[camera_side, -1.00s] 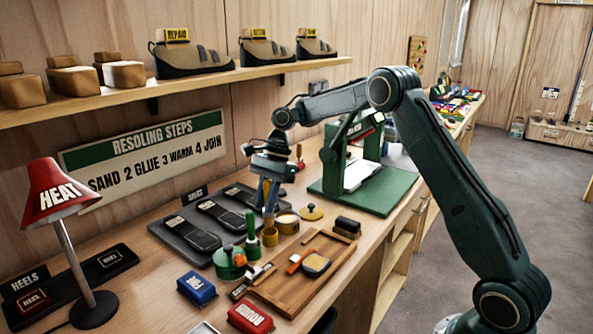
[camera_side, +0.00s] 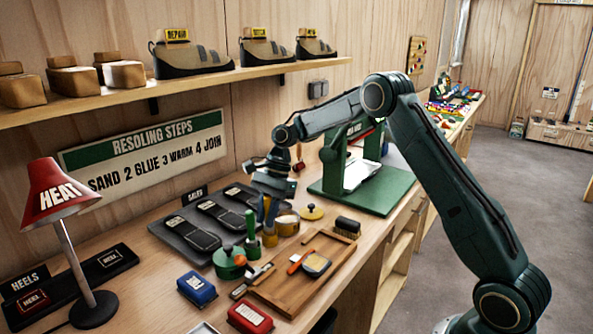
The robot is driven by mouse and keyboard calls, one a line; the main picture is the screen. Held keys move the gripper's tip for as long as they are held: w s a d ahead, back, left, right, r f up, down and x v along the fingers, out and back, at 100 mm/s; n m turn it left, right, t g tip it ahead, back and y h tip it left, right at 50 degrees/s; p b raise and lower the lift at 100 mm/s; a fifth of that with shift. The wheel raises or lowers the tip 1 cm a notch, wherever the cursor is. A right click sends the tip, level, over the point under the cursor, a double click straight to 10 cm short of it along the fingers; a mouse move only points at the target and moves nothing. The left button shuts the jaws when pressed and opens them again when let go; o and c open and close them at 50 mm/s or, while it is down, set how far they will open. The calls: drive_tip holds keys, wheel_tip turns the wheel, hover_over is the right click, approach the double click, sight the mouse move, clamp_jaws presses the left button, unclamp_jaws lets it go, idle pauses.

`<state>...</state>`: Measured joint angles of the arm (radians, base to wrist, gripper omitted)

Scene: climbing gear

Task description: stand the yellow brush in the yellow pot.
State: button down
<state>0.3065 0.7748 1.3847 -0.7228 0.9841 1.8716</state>
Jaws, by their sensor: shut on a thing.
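My gripper (camera_side: 267,209) is low over the bench, its fingers pointing down and shut on the yellow brush (camera_side: 267,203). Only a little of the brush shows between the fingers.
A green brush (camera_side: 251,238) stands upright just left of the pot, near a green tin (camera_side: 229,262). A wooden tray (camera_side: 279,296) lies in front. Shoe soles (camera_side: 219,216) lie behind left.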

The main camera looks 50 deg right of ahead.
sight(270, 197)
drive_tip(key=c, duration=1.2)
unclamp_jaws()
drive_tip(key=shift+r, duration=0.1)
drive_tip(key=v, duration=0.7)
drive_tip(key=shift+r, duration=0.2)
